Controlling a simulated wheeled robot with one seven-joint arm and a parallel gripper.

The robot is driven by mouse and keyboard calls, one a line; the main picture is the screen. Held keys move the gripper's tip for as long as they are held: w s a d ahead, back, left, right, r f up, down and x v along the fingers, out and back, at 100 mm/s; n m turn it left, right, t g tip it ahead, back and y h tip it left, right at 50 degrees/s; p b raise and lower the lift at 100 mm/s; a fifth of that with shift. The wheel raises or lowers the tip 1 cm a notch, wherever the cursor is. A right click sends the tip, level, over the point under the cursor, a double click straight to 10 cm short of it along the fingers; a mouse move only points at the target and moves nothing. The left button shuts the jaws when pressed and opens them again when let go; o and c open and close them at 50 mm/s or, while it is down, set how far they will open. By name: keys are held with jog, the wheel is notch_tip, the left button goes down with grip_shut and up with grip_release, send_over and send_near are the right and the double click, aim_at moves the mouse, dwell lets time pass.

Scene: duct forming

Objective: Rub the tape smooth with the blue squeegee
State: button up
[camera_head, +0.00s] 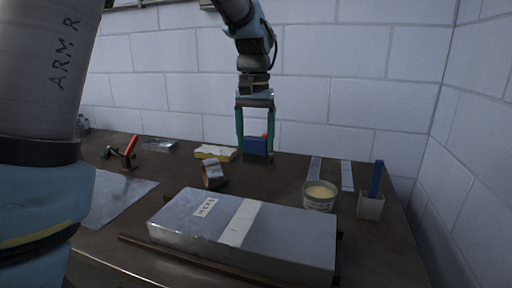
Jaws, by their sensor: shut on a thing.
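My gripper (256,138) points down near the back of the table, with its two green fingers shut on a blue block-like tool (255,146), which looks like the blue squeegee. A small red part shows beside the right finger. I cannot tell whether the squeegee touches the table. The grey metal duct (290,235) lies in front, with a pale strip of tape (240,222) across its top and a small marked label to the left. The squeegee is behind the duct and apart from the tape.
A tub of pale paste (320,195) and a cup (370,206) with a blue-handled tool stand right of the duct. A tape roll (213,174), a yellow item (215,153) and a red-handled tool (130,148) lie left and behind. A sheet (120,195) lies left. Block walls close the back and right.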

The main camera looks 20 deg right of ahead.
jog(key=s+b, duration=0.1)
jog(key=s+a+f+b, duration=0.1)
jog(key=b, duration=0.1)
jog(key=s+a+f+b, duration=0.1)
jog(key=shift+s+a+f, duration=0.1)
jog(key=shift+s+a, duration=0.1)
jog(key=shift+s, duration=0.2)
dwell(0.4)
